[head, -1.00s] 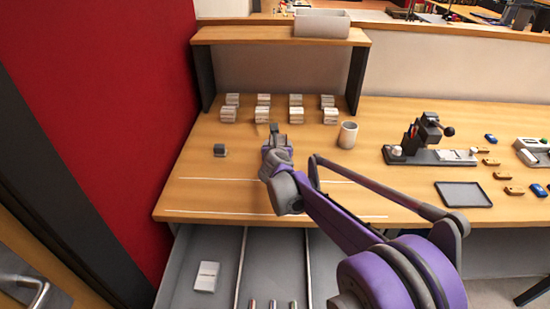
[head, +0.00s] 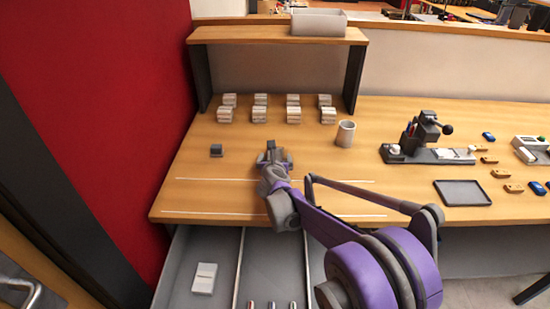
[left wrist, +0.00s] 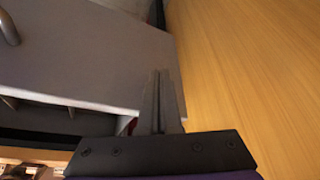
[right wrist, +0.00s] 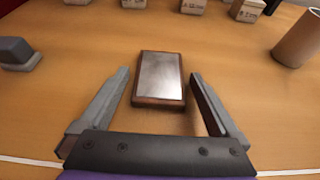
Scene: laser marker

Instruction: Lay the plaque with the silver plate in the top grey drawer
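The plaque with the silver plate (right wrist: 160,78) lies flat on the desk in the right wrist view, a dark wooden slab with a dull silver face. My right gripper (right wrist: 160,82) is open, with its fingers apart on either side of the plaque's near part. In the head view my right gripper (head: 272,153) is over the desk's left part and hides the plaque. A grey drawer (head: 185,265) stands open below the desk's front edge, with dividers. My left gripper (left wrist: 160,80) is shut and empty beside a grey surface; it is outside the head view.
In the drawer lie a white box (head: 204,278) at left and several small cylinders at middle. A small dark block (head: 216,150), rows of small boxes (head: 258,114) and a cup (head: 346,133) stand around the plaque. A red wall (head: 95,110) closes the left side.

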